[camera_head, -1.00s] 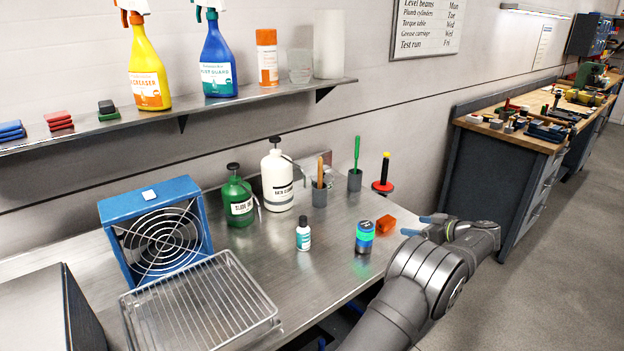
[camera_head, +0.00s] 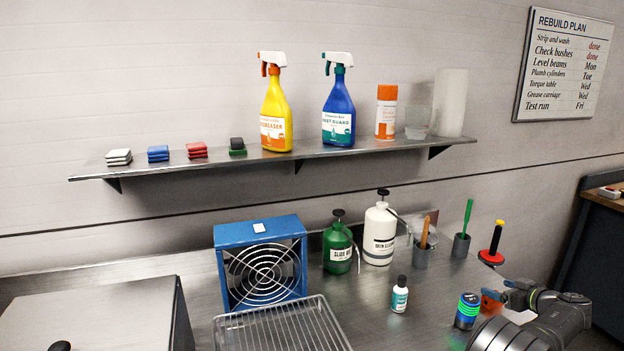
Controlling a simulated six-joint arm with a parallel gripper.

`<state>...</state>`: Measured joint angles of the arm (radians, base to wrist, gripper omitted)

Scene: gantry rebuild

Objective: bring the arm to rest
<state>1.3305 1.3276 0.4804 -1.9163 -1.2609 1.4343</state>
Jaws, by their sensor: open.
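Nothing shows between the fingers. My grey arm comes in from the bottom edge.
A banded jar (camera_head: 467,311) stands left of my gripper, close to my arm. A black-and-red tool with a yellow tip (camera_head: 493,244) stands behind it. A small white bottle (camera_head: 399,295), pots, a blue fan (camera_head: 262,262) and a wire rack (camera_head: 283,330) stand farther left. A loaded shelf (camera_head: 345,148) hangs above.

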